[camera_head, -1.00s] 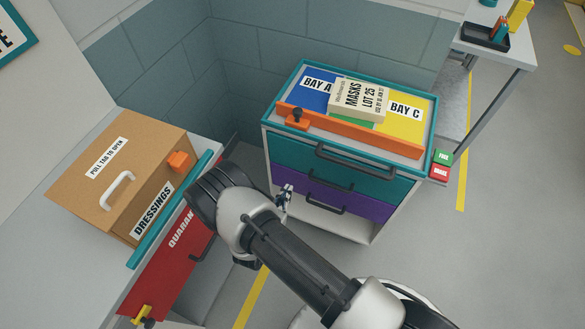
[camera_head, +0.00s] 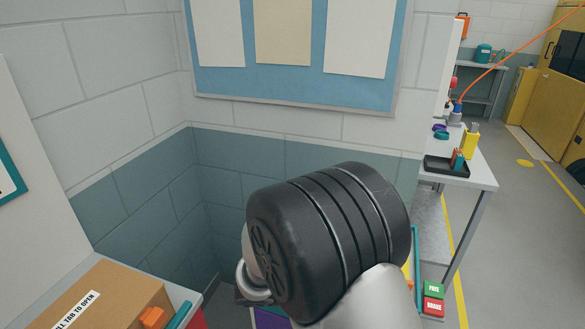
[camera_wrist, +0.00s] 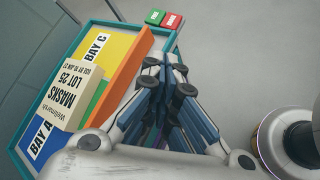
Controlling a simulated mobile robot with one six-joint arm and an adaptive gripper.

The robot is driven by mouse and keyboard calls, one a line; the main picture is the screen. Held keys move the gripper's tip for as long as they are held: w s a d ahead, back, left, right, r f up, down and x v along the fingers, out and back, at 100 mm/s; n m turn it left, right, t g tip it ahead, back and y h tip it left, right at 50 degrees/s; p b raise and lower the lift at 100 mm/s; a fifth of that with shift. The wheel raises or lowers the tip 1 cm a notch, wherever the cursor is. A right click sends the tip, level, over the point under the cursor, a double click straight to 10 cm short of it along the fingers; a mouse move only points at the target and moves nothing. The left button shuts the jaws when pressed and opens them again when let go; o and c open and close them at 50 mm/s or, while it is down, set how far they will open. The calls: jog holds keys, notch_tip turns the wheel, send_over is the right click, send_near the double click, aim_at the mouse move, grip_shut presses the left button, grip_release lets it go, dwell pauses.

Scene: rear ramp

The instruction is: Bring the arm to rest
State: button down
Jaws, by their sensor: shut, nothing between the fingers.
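My gripper (camera_wrist: 165,72) shows in the wrist view, its fingers drawn together with nothing between them. It is over or in front of the teal-rimmed cabinet top (camera_wrist: 84,26), seen from above. I cannot tell its exact height. In the head view my arm's large dark joint (camera_head: 325,240) fills the lower middle and hides most of the cabinet. The gripper's fingers are hidden in that view.
A box of masks (camera_wrist: 68,93) sits on the coloured bays beside an orange bar (camera_wrist: 118,82). A cardboard box (camera_head: 115,300) stands at lower left.

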jog(key=s+d+r+m+g+y, duration=0.2)
jog(key=s+d+r+m+y, duration=0.15)
jog(key=s+r, duration=0.2)
jog(key=s+d+r+m+g+y, duration=0.1)
jog(key=s+d+r+m+y, duration=0.1)
jog(key=s+r+m, duration=0.4)
jog(key=s+a+r+m+t+y, duration=0.2)
jog(key=s, duration=0.3)
jog(key=s+a+r+m+t+y, duration=0.1)
jog(key=s+a+m+y, duration=0.1)
jog(key=s, duration=0.3)
jog(key=shift+s+r+m+t+y, duration=0.2)
jog(key=shift+r+m+t+y, duration=0.2)
jog(key=shift+m+y, duration=0.4)
